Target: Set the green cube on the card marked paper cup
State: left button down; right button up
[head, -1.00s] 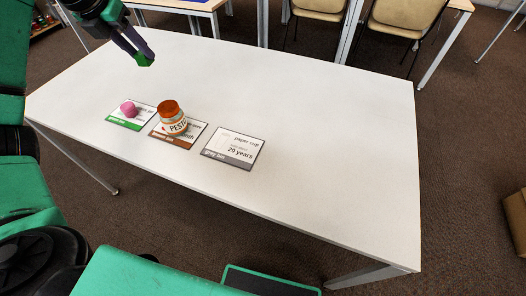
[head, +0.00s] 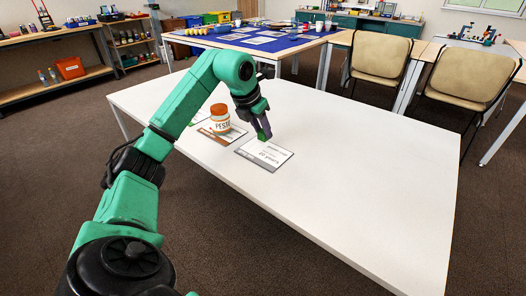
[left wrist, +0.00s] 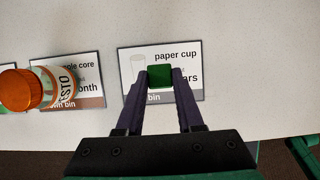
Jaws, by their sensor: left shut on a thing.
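The green cube (head: 261,137) is between the fingers of my left gripper (head: 263,130), which is shut on it. In the left wrist view the cube (left wrist: 160,75) sits between the two fingertips, over the paper cup card (left wrist: 193,90). The card also lies flat on the table in the head view (head: 268,158), with the cube at its far part. The cube hides some of the card's print. I cannot tell whether the cube touches the card. My right gripper is in neither current view.
A pesto jar with an orange lid (head: 219,116) stands on the neighbouring card (left wrist: 88,68), left of the paper cup card. My arm covers the table's left part. The white table (head: 380,165) is clear to the right. Chairs (head: 376,62) stand behind it.

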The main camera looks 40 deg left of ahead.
aim_at(260, 138)
pick_arm(q)
notch_tip(260, 138, down, 5)
jog(key=shift+r+b, duration=0.15)
jog(key=shift+b, duration=0.45)
jog(key=c, duration=0.5)
grip_release()
jog(key=shift+f, duration=0.2)
jog(key=shift+c, duration=0.2)
pick_arm(e)
jog(key=w, duration=0.1)
jog(key=r, duration=0.1)
jog(key=w+r, duration=0.1)
jog(key=shift+w+a, duration=0.25)
jog(key=shift+w, duration=0.1)
pick_arm(q)
jog(key=shift+r, duration=0.3)
jog(key=p+v, duration=0.2)
jog(key=v, duration=1)
pick_arm(e)
jog(key=s+f, duration=0.1)
jog(key=s, duration=0.1)
jog(key=s+d+f, duration=0.1)
jog(key=shift+s+f, duration=0.2)
jog(key=shift+s, duration=0.2)
